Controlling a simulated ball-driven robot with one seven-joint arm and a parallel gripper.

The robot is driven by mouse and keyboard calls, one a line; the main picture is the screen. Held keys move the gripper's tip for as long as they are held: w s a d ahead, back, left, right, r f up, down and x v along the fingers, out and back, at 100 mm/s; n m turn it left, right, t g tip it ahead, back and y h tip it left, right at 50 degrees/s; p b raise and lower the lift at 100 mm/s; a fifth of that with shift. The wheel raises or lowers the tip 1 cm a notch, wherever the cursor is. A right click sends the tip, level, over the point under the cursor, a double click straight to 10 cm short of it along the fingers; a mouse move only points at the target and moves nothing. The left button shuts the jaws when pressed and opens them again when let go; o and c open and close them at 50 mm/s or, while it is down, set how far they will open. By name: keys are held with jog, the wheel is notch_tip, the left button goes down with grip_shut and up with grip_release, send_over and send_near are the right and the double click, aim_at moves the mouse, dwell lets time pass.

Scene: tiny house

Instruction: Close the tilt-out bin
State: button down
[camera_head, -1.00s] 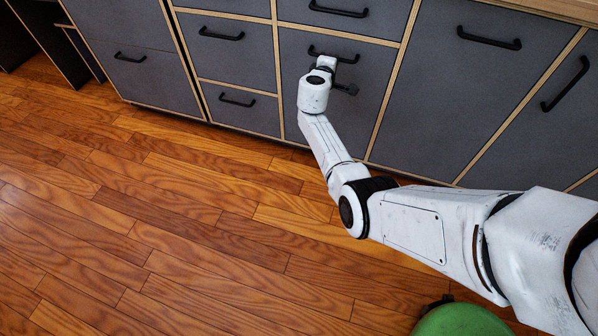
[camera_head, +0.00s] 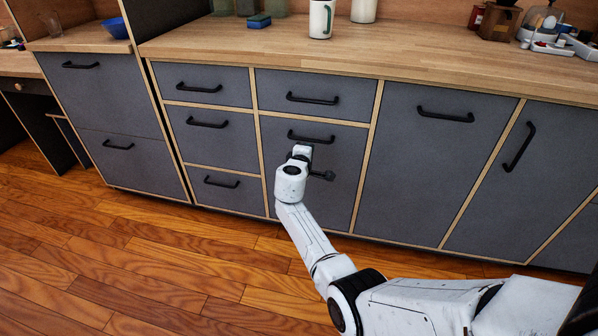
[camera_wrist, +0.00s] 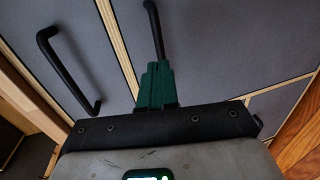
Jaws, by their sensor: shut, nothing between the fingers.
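The grey cabinet front (camera_head: 345,155) at my gripper has a black bar handle (camera_head: 311,137) near its top. It looks flush with its neighbours, and I cannot tell for sure whether this is the tilt-out bin. In the wrist view my gripper (camera_wrist: 155,68) has its green fingers shut together and empty. They point at the grey fronts and overlap the lower end of a black handle (camera_wrist: 153,25); I cannot tell if they touch. In the head view my wrist hides the fingertips, just below the handle.
A wide front with a top handle (camera_head: 445,116) and a door with a slanted-looking handle (camera_head: 519,147) lie to the right. Several drawers (camera_head: 212,150) are to the left. The wooden countertop (camera_head: 400,62) holds a mug (camera_head: 320,18) and a blue sponge (camera_head: 259,20). The wood floor (camera_head: 110,250) is clear.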

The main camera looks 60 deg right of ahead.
jog(key=p+v, duration=0.2)
jog(key=v, duration=0.7)
jog(key=shift+a+f, duration=0.2)
jog(key=shift+a, duration=0.05)
jog(key=s+a+f+m+g+y, duration=0.1)
jog(key=s+a+f+m+y, duration=0.3)
jog(key=s+a, duration=0.6)
jog(key=s+a+f+m+g+y, duration=0.1)
jog(key=s+a+f+g+y, duration=0.1)
jog(key=s+a+f+y, duration=0.65)
jog(key=s+a+r+n+g+y, duration=0.15)
jog(key=s+a+r, duration=0.25)
jog(key=s+a, duration=0.7)
notch_tip(320, 180, up, 18)
jog(key=w+p, duration=0.1)
jog(key=p, duration=1.8)
jog(key=shift+w, duration=0.25)
jog(key=shift+m+t, duration=0.25)
jog(key=shift+m, duration=0.1)
